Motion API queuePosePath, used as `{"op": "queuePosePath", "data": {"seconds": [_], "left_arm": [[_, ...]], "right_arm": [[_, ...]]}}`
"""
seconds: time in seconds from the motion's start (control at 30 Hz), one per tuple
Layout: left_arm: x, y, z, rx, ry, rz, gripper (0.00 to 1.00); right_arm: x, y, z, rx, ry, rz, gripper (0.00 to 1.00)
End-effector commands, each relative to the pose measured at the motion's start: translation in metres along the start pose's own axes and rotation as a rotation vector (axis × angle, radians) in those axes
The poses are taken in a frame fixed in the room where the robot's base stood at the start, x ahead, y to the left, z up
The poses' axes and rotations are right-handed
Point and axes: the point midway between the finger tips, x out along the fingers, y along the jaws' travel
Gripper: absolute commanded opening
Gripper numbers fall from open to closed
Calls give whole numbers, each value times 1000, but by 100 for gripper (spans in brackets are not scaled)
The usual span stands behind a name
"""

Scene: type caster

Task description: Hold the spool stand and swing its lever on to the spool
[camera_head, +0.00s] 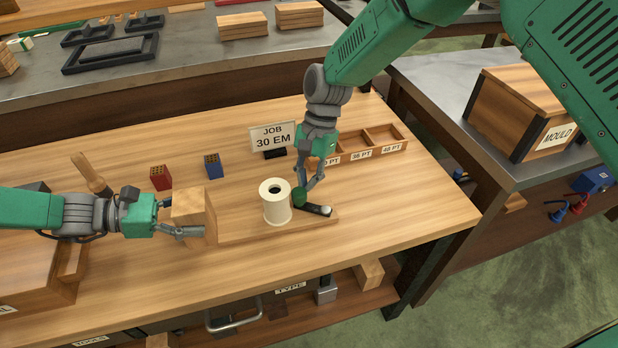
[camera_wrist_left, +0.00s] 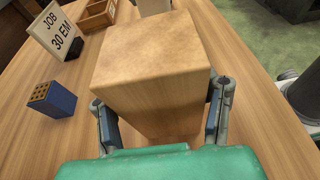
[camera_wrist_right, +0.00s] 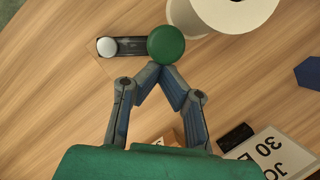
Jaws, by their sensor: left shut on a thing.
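The spool stand is a wooden board (camera_head: 240,228) with a tall wooden block (camera_head: 190,206) at its left end. A cream spool (camera_head: 277,203) stands upright on it, also seen in the right wrist view (camera_wrist_right: 240,12). The dark lever (camera_head: 313,208) has a silver pivot (camera_wrist_right: 107,46) and a green knob (camera_wrist_right: 166,44). The knob is close beside the spool; I cannot tell if they touch. My left gripper (camera_head: 190,218) is shut on the block, which sits between its fingers in the left wrist view (camera_wrist_left: 155,70). My right gripper (camera_wrist_right: 162,72) has its fingertips together against the knob's edge.
A JOB 30 EM sign (camera_head: 273,137) and a compartmented wooden tray (camera_head: 368,143) stand behind the stand. A red block (camera_head: 160,178) and a blue block (camera_head: 213,166) stand left of the sign. The table is clear in front of the stand.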

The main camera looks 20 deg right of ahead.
Motion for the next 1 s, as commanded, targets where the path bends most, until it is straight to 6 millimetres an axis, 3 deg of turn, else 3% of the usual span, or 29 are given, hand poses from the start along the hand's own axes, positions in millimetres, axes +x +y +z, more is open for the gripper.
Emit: {"op": "queuePosePath", "data": {"seconds": [0.33, 0.57, 0.6, 0.8, 1.0], "left_arm": [[2, 2, 2, -2, -2, 4, 26], [2, 2, 2, -2, -3, 3, 26], [2, 1, 2, -1, -2, 3, 26], [1, 1, 1, -1, -1, 3, 26], [1, 1, 1, -1, -1, 2, 26]], "right_arm": [[2, -2, 4, -1, -15, 0, 0], [-11, -1, -32, 3, -7, -3, 0], [-15, -1, -40, 3, -5, -2, 0], [-67, 0, -37, 0, -1, -3, 0], [-100, 1, -38, 0, -2, -1, 0]]}}
